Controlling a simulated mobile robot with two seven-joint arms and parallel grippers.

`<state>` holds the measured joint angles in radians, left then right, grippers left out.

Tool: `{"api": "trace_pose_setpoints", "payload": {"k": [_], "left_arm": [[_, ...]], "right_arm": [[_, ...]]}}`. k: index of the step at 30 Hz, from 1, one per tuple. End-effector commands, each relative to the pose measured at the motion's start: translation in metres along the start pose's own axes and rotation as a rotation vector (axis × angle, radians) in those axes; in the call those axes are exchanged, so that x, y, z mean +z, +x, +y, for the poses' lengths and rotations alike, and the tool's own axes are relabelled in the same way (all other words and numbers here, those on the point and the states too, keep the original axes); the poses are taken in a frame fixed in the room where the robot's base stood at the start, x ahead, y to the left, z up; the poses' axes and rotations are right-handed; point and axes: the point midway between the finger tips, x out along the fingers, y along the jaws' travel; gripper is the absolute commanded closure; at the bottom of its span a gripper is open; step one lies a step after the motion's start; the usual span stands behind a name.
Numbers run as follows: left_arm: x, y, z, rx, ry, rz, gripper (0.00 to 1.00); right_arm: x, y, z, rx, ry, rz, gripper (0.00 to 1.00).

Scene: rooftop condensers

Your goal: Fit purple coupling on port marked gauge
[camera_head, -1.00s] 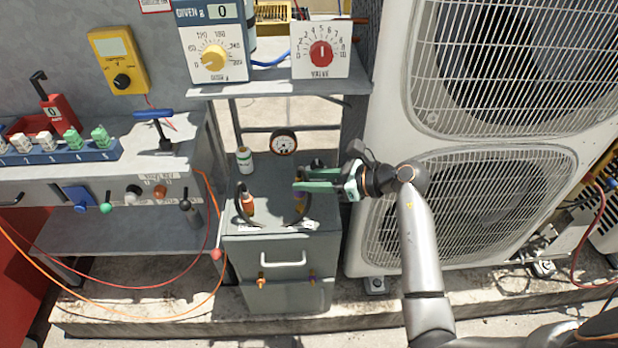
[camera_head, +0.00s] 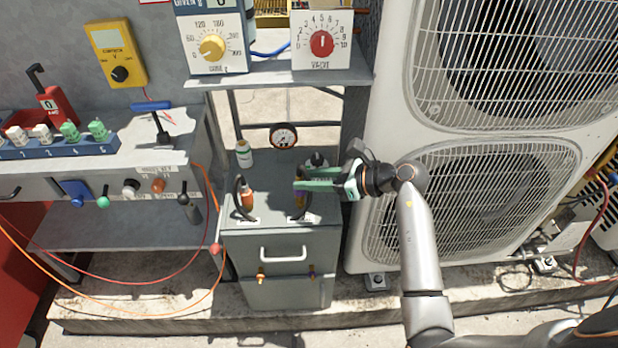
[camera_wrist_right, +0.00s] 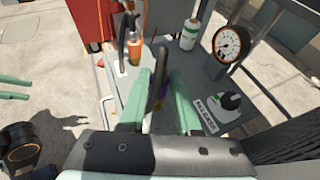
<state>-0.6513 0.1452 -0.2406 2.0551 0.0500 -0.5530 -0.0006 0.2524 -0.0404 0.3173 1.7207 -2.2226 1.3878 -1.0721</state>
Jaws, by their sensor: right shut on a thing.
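The purple coupling (camera_head: 299,200) stands at the right front of the grey cabinet top, on a black hose loop. My right gripper (camera_head: 299,186) is shut on it from the right; its fingers hide much of the coupling. In the right wrist view, the hose (camera_wrist_right: 158,78) rises between the green fingers, with a little purple behind them. An orange coupling (camera_head: 248,198) stands to the left on its own hose. Two brass-coloured ports, left (camera_head: 260,279) and right (camera_head: 311,275), show on the cabinet front; I cannot read their marks. Separated green fingertips, apparently my left gripper's (camera_wrist_right: 28,89), show at the wrist view's left edge.
A round dial gauge (camera_head: 284,136), a white bottle (camera_head: 243,154) and a black knob (camera_head: 317,160) stand at the back of the cabinet top. A drawer handle (camera_head: 284,255) sticks out in front. A large condenser (camera_head: 395,130) closes off the right side. Hoses hang at left.

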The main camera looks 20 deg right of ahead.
Motion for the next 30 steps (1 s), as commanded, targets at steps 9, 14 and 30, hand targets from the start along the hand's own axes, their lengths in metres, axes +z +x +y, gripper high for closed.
{"api": "trace_pose_setpoints", "payload": {"k": [9,14,30], "left_arm": [[0.004,0.003,-0.001,0.000,0.001,-0.001,0.50],[0.005,0.004,-0.001,0.000,0.001,-0.001,0.50],[0.008,0.006,-0.001,0.000,0.002,-0.002,0.50]], "right_arm": [[-0.005,0.002,0.000,0.000,0.000,0.000,1.00],[-0.007,0.003,0.000,0.000,0.000,0.000,1.00],[-0.011,0.005,0.000,0.001,0.000,0.000,1.00]]}}
